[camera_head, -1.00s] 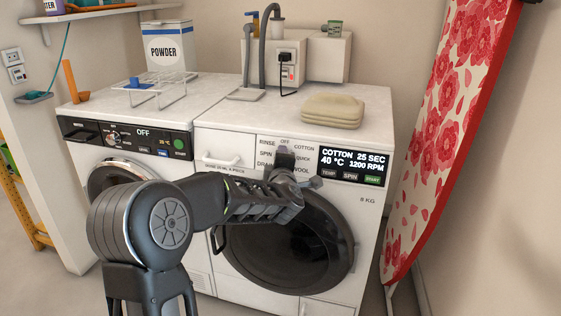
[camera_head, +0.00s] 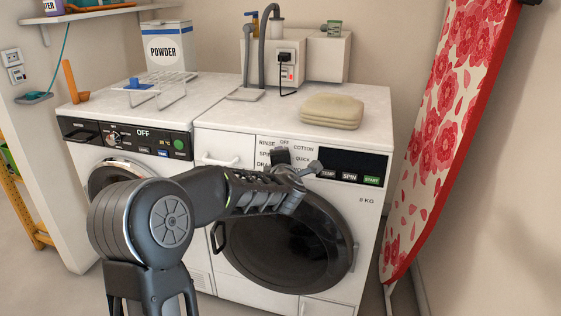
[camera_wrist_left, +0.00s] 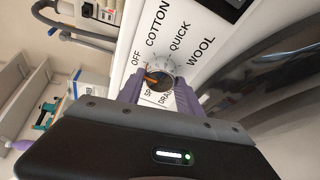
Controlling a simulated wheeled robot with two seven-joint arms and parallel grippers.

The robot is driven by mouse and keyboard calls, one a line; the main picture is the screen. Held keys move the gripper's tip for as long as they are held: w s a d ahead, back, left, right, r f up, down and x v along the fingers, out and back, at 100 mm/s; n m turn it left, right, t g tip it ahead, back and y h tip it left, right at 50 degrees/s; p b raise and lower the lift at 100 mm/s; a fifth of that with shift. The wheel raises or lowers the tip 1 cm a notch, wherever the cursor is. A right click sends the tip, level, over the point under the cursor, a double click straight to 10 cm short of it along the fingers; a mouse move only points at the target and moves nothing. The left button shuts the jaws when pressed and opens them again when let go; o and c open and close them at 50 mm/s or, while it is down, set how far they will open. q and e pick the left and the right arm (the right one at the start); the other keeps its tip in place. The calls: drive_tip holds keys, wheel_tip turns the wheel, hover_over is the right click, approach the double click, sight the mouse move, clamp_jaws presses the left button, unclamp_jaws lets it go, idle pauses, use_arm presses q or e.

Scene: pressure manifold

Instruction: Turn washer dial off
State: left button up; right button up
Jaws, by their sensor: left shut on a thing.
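The washer (camera_head: 372,215) is the white machine on the right, with a round dark door. Its dial (camera_wrist_left: 160,78) shows in the left wrist view as a dark knob with an orange pointer mark, directed toward the OFF label. My left gripper (camera_wrist_left: 160,90) is shut on the dial, with a purple-grey finger on either side of it. In the head view my left gripper (camera_head: 296,172) is at the washer's control panel and hides most of the dial. The washer's display (camera_head: 352,161) is dark and blank. My right gripper is not in view.
A second machine with a panel reading OFF (camera_head: 143,133) stands to the left. Folded towels (camera_head: 331,111) lie on the washer top. A floral ironing board (camera_head: 445,130) leans at the right. A powder box (camera_head: 166,48) and wire rack (camera_head: 158,88) stand at the back left.

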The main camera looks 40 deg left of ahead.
use_arm(q)
drive_tip(key=o, duration=1.4)
drive_tip(key=shift+c, duration=0.2)
drive_tip(key=p+v, duration=0.1)
drive_tip(key=v, duration=0.6)
drive_tip(key=shift+s+d, duration=0.25)
